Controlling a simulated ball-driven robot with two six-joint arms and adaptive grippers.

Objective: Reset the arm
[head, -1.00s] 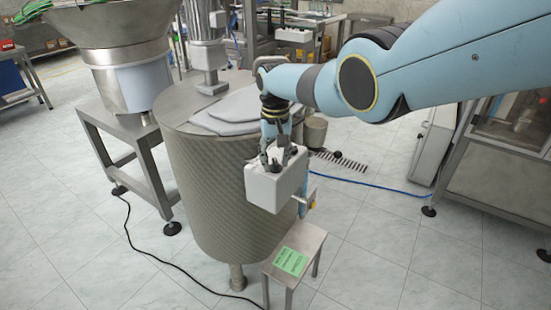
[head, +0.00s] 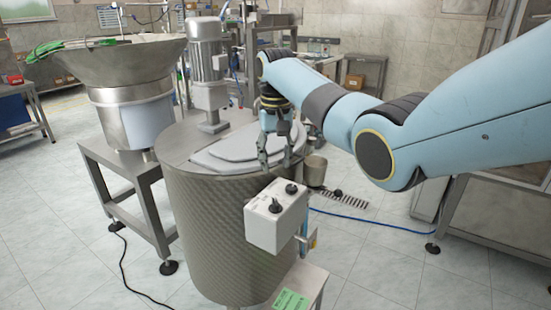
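My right arm comes in from the right edge in the head view. Its gripper (head: 274,163) points down above the near right edge of the steel tank (head: 215,230), just above and behind a white control box (head: 277,218). The fingers look spread apart with nothing between them. My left gripper is not in view.
A grey lid (head: 232,150) and a motor (head: 207,60) top the tank. A bowl feeder (head: 110,65) on a steel stand is at left. A small stool with a green label (head: 291,300) stands in front. A blue cable (head: 370,220) crosses the floor at right.

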